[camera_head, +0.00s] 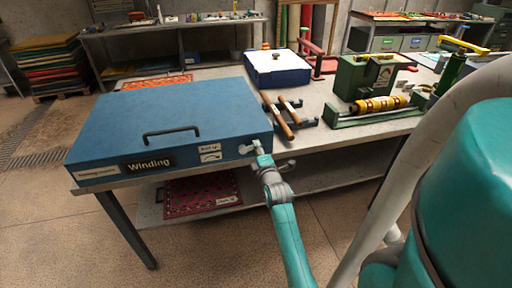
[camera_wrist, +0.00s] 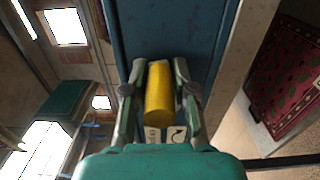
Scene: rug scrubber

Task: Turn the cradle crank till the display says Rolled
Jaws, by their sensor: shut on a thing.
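A blue lidded cabinet (camera_head: 170,105) stands on the bench, a black handle on its top. The display (camera_head: 148,162) on its front reads "Winding". A white label with a curved arrow (camera_head: 209,156) is right of it; the label also shows in the wrist view (camera_wrist: 177,134). My gripper (camera_head: 262,156) is at the cabinet's front right corner. In the wrist view the yellow crank grip (camera_wrist: 159,95) lies between my fingers, which are shut on it. The head view hides most of the crank behind my gripper.
Two wooden-handled tools (camera_head: 279,118) lie right of the cabinet, near a blue-and-white box (camera_head: 277,70). A green machine with a yellow roller (camera_head: 378,104) is further right. A red patterned rug (camera_head: 202,197) lies on the lower shelf. Open floor is in front.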

